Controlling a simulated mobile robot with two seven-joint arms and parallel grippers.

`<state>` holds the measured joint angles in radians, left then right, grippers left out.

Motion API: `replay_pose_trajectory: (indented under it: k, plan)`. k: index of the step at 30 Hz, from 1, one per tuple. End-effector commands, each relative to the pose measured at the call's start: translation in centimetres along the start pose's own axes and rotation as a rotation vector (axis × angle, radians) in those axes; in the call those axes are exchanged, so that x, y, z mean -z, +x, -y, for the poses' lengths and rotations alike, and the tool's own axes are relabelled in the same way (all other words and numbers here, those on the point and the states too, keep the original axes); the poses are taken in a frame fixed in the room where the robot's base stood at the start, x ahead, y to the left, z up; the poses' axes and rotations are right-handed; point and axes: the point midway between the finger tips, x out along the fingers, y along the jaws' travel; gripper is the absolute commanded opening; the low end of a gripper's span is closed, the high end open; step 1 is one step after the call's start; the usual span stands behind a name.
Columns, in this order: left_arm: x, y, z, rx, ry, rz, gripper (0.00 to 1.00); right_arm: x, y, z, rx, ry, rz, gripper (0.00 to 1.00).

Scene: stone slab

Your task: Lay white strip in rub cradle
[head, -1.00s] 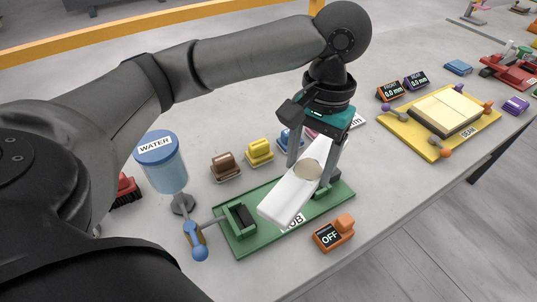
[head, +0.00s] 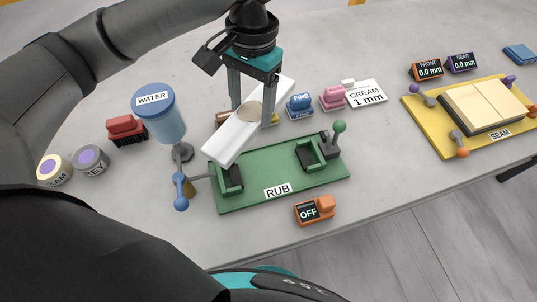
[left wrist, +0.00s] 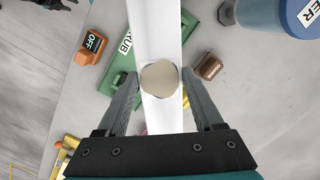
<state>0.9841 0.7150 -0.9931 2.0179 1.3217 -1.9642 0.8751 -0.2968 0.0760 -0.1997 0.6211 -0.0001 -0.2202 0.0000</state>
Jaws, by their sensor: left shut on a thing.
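The white strip (head: 233,138) with a beige round spot on it is held between the fingers of my left gripper (head: 254,110), tilted across the back left of the green rub cradle. In the left wrist view, the strip (left wrist: 156,35) runs between both fingers (left wrist: 158,100). The rub cradle (head: 290,190) is a green plate marked RUB with two dark-faced green holders, left (head: 230,178) and right (head: 310,155). The strip's near end overlaps the left holder's area in the picture; I cannot tell whether they touch.
A blue water container (head: 165,115) stands left of the cradle, with a blue-knobbed lever (head: 181,203) below it. An orange OFF box (head: 315,210) is in front. Blue (head: 299,107) and pink (head: 332,98) blocks stand behind. A yellow seam plate (head: 455,140) is at right.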

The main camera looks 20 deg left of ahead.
Motion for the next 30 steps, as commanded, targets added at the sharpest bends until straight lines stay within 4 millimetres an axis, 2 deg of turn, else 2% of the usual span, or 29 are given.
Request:
replay_pose_trajectory:
  k: [1, 3, 9, 15, 19, 23, 27, 30]
  plan:
    - [0.0, -1.4, -0.5, 0.004, 0.065, 0.001, 0.0, 0.2, -2.2, 0.0, 0.0, 0.0, 0.0, 0.5]
    - [0.2, -1.9, -1.0, 0.015, 0.156, -0.001, 0.0, 0.3, -3.7, 0.0, 0.0, 0.0, 0.001, 0.5]
    - [0.4, -3.2, -2.4, 0.045, 0.405, 0.0, 0.0, 0.6, -7.8, -0.1, 0.0, -0.001, 0.002, 0.5]
    - [0.4, -4.0, -3.5, 0.067, 0.597, 0.008, 0.0, 0.6, -10.6, -0.1, 0.0, -0.001, 0.006, 0.5]
    - [0.4, -4.2, -3.9, 0.076, 0.666, 0.012, 0.0, 0.6, -11.5, -0.3, -0.001, -0.002, 0.007, 0.5]
    - [0.5, -3.4, -4.1, 0.078, 0.696, 0.015, 0.0, 0.6, -11.3, -0.4, -0.003, -0.003, 0.007, 0.5]
    - [0.7, -0.2, -4.2, 0.075, 0.698, 0.018, 0.0, 0.4, -9.6, -0.3, -0.003, -0.003, 0.007, 0.5]
    - [0.9, 2.2, -4.0, 0.08, 0.697, 0.02, 0.0, 0.4, -9.5, -0.3, -0.003, -0.003, 0.007, 0.5]
